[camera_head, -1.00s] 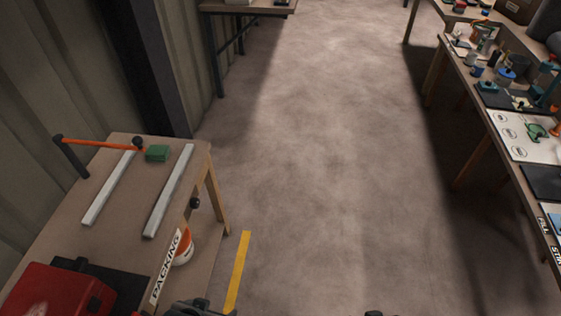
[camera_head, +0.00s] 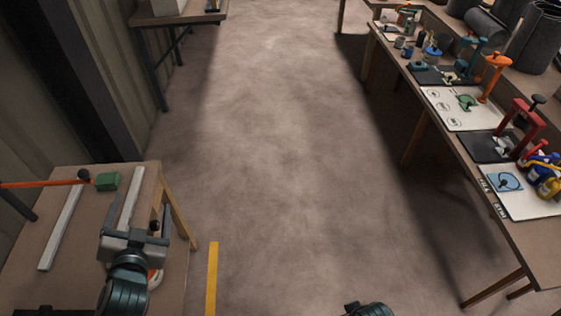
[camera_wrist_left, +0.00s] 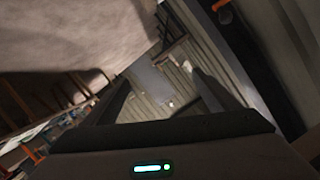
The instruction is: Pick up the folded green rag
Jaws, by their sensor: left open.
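The folded green rag (camera_head: 107,181) is a small green block shape on the packing table (camera_head: 75,260) at the left, near its far edge. It lies between two pale strips, beside the dark knob of an orange-handled bar. My left gripper (camera_head: 136,220) is open and empty, over the table's right part, nearer to me than the rag and to its right. In the left wrist view the open fingers (camera_wrist_left: 160,85) have nothing between them, and I cannot make out the rag there. Only a dark part of my right arm shows at the bottom edge.
Pale strips (camera_head: 62,226) lie on the packing table; the right one (camera_head: 131,196) is partly behind my gripper. The orange bar (camera_head: 40,184) reaches in from the left. A long bench (camera_head: 545,235) with tools and mats runs along the right. The floor between (camera_head: 290,150) is clear.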

